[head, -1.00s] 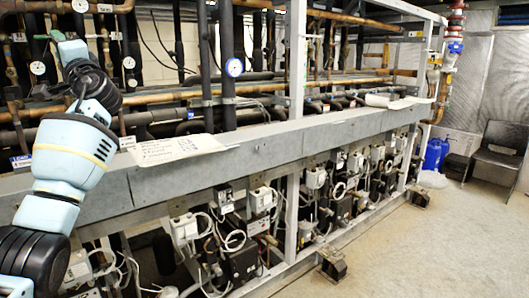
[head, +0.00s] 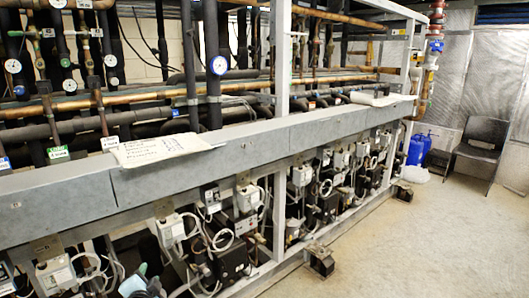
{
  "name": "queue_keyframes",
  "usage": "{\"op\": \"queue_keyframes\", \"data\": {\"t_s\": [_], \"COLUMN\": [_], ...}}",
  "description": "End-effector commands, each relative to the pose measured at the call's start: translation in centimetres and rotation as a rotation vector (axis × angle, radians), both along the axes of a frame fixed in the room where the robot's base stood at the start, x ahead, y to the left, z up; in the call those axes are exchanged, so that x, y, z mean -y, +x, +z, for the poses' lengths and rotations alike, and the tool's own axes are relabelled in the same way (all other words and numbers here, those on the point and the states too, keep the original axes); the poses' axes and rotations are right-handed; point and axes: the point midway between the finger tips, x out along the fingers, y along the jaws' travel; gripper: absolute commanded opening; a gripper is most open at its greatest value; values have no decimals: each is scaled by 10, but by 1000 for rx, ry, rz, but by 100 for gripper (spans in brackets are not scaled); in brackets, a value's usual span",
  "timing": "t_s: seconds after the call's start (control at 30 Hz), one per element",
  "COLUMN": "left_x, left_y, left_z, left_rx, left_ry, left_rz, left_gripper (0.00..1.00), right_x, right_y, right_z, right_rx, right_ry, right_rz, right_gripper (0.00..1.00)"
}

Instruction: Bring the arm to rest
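My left gripper (head: 139,284) shows only as a small light-blue and black part at the bottom edge of the head view, in front of the lower part of the compressor rack (head: 240,150). Most of it and the rest of the arm lie outside the picture, so I cannot tell whether it is open or shut. I see nothing held in the visible part. My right gripper is not in view.
A long grey metal beam (head: 60,195) crosses the rack, with a paper sheet (head: 160,150) lying on it. Pipes and gauges (head: 219,65) are above; control boxes and cables hang below. Clear floor (head: 430,240) lies to the right, with a dark chair (head: 483,150) beyond.

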Motion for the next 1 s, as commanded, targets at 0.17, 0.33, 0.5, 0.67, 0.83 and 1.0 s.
{"op": "queue_keyframes", "data": {"t_s": [0.17, 0.33, 0.5, 0.67, 0.83, 1.0], "left_x": [34, 62, 85, 101, 110, 113], "left_y": [-81, -163, -251, -324, -372, -387], "left_z": [-87, -144, -180, -195, -197, -197], "left_rx": [-110, -203, -287, -348, -383, -393], "left_ry": [-213, -422, -630, -808, -924, -965], "left_rz": [-51, -62, -35, 16, 63, 82], "left_gripper": [37, 37, 37, 37, 37, 37], "right_x": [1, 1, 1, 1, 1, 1], "right_y": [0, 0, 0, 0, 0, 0], "right_z": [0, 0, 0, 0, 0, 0], "right_rx": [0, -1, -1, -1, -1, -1], "right_ry": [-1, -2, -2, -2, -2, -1], "right_rz": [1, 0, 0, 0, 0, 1], "right_gripper": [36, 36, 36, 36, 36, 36]}}
